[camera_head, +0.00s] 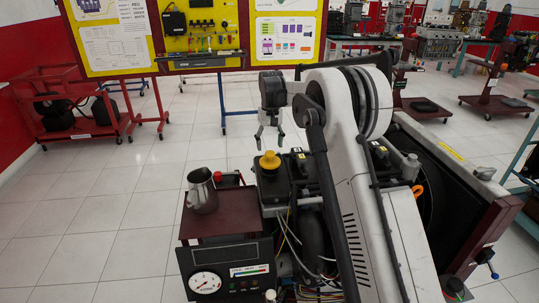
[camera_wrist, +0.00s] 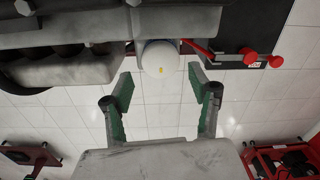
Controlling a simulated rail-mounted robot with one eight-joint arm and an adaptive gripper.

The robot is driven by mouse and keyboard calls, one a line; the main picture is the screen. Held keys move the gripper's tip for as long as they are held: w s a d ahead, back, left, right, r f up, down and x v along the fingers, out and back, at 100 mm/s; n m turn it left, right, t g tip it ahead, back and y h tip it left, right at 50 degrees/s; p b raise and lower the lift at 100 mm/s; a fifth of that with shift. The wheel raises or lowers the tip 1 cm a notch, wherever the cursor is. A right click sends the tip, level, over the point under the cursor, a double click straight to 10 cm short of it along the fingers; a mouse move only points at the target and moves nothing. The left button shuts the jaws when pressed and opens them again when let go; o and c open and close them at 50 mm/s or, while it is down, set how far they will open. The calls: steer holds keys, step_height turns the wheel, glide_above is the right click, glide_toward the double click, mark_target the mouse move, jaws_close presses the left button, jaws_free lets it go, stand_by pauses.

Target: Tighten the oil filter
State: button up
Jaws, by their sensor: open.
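A white rounded object with a small yellow mark, which looks like the oil filter (camera_wrist: 160,58), sits against the engine (camera_wrist: 70,62) in the wrist view. My gripper (camera_wrist: 160,78) is open and empty, its two fingers spread to either side below the filter. The filter lies just past the fingertips, roughly centred between them, with no visible contact. In the head view my gripper (camera_head: 269,142) points down near the engine's far end, above and beyond a yellow cap (camera_head: 270,160). I cannot make out the filter in that view.
A metal jug (camera_head: 202,190) stands on a dark red stand (camera_head: 222,220) left of the engine. Red knobs (camera_wrist: 276,61) stick out right of the filter. A red cart (camera_head: 85,115) and display boards stand behind. The tiled floor (camera_head: 130,200) at left is clear.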

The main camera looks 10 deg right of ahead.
steer(key=shift+r, duration=2.25)
steer(key=s+r+t, duration=0.2)
steer(key=s+r, duration=0.6)
steer(key=s, duration=0.4)
steer(key=s+r+t, duration=0.2)
steer(key=s+r, duration=0.6)
steer(key=s, duration=0.5)
steer(key=s+f+t, duration=0.1)
steer(key=s+f, duration=0.3)
steer(key=s, duration=0.9)
steer(key=s+f+t, duration=0.2)
steer(key=s+f, duration=0.3)
steer(key=s, duration=0.8)
steer(key=shift+a+m, duration=0.15)
steer(key=shift+m, duration=0.25)
